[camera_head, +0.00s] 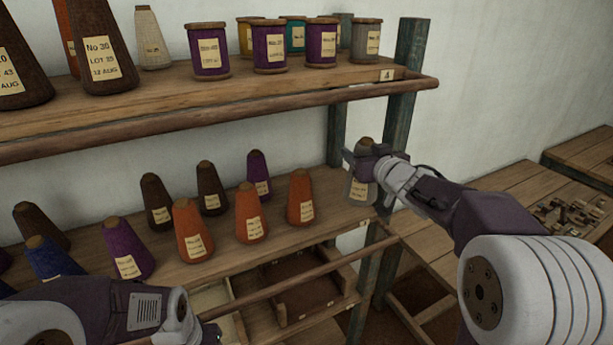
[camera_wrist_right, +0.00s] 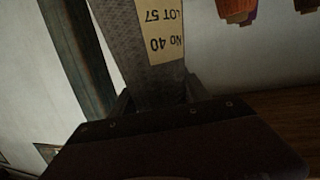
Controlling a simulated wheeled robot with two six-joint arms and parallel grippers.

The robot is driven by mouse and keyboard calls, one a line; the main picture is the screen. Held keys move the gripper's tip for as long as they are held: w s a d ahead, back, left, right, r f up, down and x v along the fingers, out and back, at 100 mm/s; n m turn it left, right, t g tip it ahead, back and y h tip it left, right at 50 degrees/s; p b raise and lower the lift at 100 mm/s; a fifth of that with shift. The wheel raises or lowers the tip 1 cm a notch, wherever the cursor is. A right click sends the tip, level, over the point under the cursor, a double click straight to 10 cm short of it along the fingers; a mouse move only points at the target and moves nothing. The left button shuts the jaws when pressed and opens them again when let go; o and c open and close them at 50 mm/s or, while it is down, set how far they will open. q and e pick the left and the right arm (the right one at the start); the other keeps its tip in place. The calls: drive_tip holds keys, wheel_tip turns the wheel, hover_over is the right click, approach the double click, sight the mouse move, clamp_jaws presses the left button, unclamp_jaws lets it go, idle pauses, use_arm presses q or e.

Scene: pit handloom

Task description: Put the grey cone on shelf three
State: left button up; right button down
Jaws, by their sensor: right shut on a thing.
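The grey cone (camera_head: 359,190) is at the right end of the lower shelf (camera_head: 325,228), upright, with a pale label facing out. I cannot tell whether its base touches the board. My right gripper (camera_head: 364,160) is shut on the cone's upper part. In the right wrist view the grey cone (camera_wrist_right: 146,62) shows upside down, and its label reads No 40, LOT 57. The lower shelf's small tag (camera_head: 363,223) is too small to read surely. My left gripper (camera_head: 212,334) is only partly in view at the bottom edge, its jaws unclear.
An orange cone (camera_head: 300,198) stands left of the grey cone, with several orange, brown and purple cones further left. The upper shelf (camera_head: 300,82), tagged 4, holds spools and cones. A green post (camera_head: 405,75) stands close behind my right gripper. A wooden bench (camera_head: 530,185) is at right.

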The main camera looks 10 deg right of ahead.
use_arm(q)
drive_tip(key=shift+w+d+r+p, duration=0.15)
drive_tip(key=shift+w+r+p, duration=0.15)
drive_tip(key=shift+p, duration=0.15)
use_arm(e)
drive_tip(key=w+f, duration=1)
drive_tip(key=w, duration=0.1)
drive_tip(key=shift+w+a+f, duration=0.25)
drive_tip(key=shift+a+f, duration=0.15)
drive_tip(key=shift+a, duration=0.05)
drive_tip(key=shift+f, duration=0.15)
drive_tip(key=c, duration=0.5)
unclamp_jaws()
use_arm(q)
drive_tip(key=shift+f, duration=0.15)
